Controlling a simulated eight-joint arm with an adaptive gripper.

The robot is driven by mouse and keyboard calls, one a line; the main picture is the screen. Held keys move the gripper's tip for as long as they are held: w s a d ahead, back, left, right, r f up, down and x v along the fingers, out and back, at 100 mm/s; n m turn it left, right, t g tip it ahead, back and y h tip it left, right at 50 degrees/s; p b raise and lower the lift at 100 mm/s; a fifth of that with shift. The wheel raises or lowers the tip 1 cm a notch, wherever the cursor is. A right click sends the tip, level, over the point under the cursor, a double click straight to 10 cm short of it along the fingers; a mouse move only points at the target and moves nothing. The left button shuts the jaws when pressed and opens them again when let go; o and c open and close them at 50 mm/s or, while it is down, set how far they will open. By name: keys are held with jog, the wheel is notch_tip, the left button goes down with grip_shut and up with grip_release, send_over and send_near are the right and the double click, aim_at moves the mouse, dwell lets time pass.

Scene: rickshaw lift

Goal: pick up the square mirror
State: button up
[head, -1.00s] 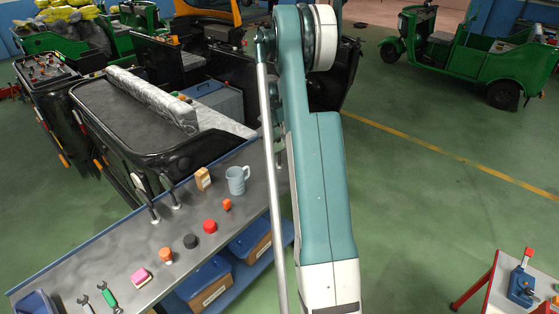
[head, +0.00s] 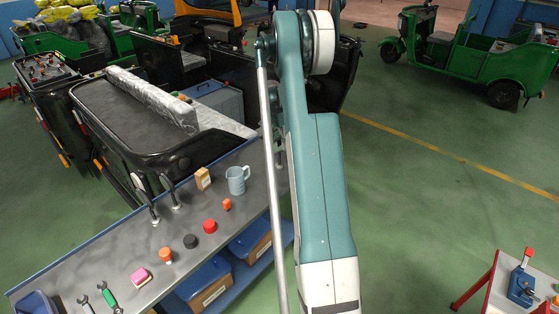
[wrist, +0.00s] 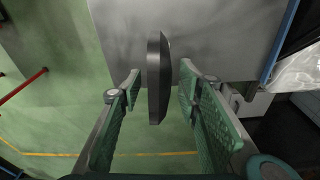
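In the wrist view a thin dark slab (wrist: 154,78), seen nearly edge-on, stands at the edge of the grey bench top; it looks like the square mirror, but its face is not shown. My gripper (wrist: 161,88) is open, with one green padded finger on each side of the slab. Gaps show on both sides, so neither finger appears to touch it. In the head view my arm covers this end of the bench, and both the mirror and my gripper are hidden.
The bench (head: 120,257) holds a grey-blue mug (head: 237,180), a small box (head: 203,179), a red cap (head: 210,226), a black cap (head: 190,241), a pink block (head: 140,277) and wrenches. Rickshaw bodies stand behind it. A red-legged table (head: 497,285) is at lower right. Green floor between is open.

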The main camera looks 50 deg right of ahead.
aim_at(280, 149)
jog(key=shift+d+f, duration=0.2)
jog(key=shift+f, duration=1.1)
jog(key=shift+d+f, duration=0.15)
jog(key=shift+f, duration=1.1)
grip_shut()
